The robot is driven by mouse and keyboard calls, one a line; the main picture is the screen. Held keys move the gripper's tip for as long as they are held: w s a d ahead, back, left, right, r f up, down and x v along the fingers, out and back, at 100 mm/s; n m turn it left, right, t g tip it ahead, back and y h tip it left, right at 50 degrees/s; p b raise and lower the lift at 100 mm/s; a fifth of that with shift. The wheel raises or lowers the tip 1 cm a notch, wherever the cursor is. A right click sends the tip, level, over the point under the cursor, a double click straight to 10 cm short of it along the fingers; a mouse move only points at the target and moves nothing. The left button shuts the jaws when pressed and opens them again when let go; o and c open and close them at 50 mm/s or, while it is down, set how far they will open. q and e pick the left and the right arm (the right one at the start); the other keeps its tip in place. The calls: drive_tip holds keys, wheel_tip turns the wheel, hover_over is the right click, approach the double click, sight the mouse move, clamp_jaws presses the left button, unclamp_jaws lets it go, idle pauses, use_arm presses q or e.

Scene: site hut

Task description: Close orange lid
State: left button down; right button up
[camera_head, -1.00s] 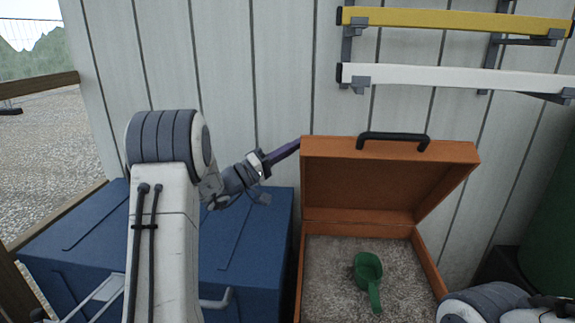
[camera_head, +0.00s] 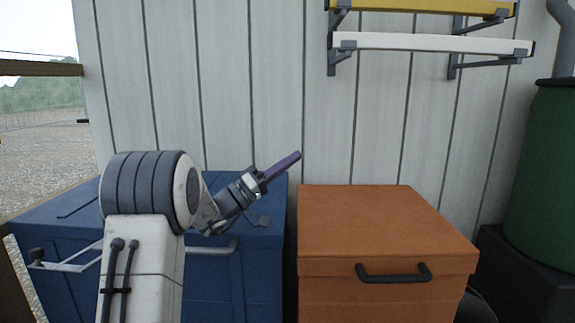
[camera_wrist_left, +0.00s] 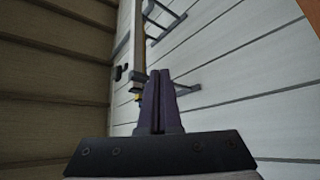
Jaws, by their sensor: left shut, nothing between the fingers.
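The orange box stands in front of the wall, right of centre in the head view. Its orange lid (camera_head: 375,223) is down flat on the box body (camera_head: 385,299), with no gap that I can see. The black handle (camera_head: 394,274) is on the lid's front face. My left gripper (camera_head: 298,155) is up and to the left of the lid, above the blue box, apart from both. Its purple fingers are together and empty, and they also show in the left wrist view (camera_wrist_left: 158,95). The scoop and the grit inside the box are hidden. My right gripper is not in view.
A blue box (camera_head: 250,265) with a grey handle stands left of the orange box, behind my left arm. A green barrel (camera_head: 545,180) stands on a dark base at the right. Yellow and white bars rest on wall brackets above.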

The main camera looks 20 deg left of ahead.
use_arm(q)
drive_tip(key=shift+s+d+f, duration=0.1)
drive_tip(key=shift+s+f, duration=0.2)
drive_tip(key=shift+f, duration=0.1)
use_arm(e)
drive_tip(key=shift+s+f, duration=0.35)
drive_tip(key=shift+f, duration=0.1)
